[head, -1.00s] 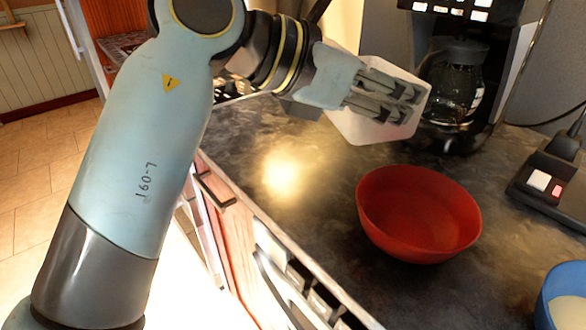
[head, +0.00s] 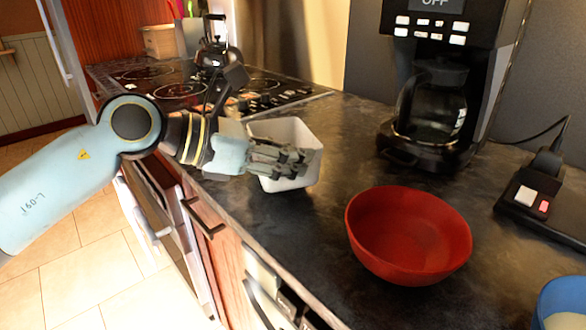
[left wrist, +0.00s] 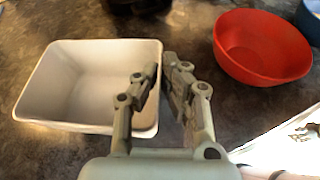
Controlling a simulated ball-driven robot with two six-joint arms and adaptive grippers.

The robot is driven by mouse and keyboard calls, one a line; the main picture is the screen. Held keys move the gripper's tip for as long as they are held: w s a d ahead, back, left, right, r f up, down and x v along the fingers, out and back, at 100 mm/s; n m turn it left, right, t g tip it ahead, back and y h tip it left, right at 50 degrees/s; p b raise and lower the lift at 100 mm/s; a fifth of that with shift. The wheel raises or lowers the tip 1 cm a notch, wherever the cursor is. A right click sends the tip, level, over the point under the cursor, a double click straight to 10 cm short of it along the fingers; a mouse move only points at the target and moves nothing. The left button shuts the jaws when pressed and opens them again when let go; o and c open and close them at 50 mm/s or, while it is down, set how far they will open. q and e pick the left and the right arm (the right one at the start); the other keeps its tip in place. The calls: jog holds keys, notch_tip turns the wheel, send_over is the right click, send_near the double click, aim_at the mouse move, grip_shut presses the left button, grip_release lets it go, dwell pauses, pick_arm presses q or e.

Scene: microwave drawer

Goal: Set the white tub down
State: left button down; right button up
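The white tub (head: 292,132) is upright at the left part of the dark counter, near its front edge. It looks empty in the left wrist view (left wrist: 85,85). My left gripper (head: 288,158) reaches it from the left in the head view and covers part of its near side. In the left wrist view, the fingers (left wrist: 161,72) straddle the tub's right wall, one inside and one outside, and look closed on it. The tub's base is at or just above the counter; I cannot tell whether it touches. My right gripper is not in view.
A red bowl (head: 408,238) stands to the right of the tub, with a gap between them. A coffee maker (head: 430,100) stands behind. A stove (head: 180,88) with a kettle (head: 214,52) lies back left. A blue bowl (head: 562,305) is at the right edge.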

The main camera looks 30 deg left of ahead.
pick_arm(q)
notch_tip(320, 180, down, 2)
jog(key=shift+f, duration=0.1)
jog(key=c, duration=1.5)
grip_release()
jog(key=shift+p+v, duration=1.95)
jog(key=shift+v, duration=4.05)
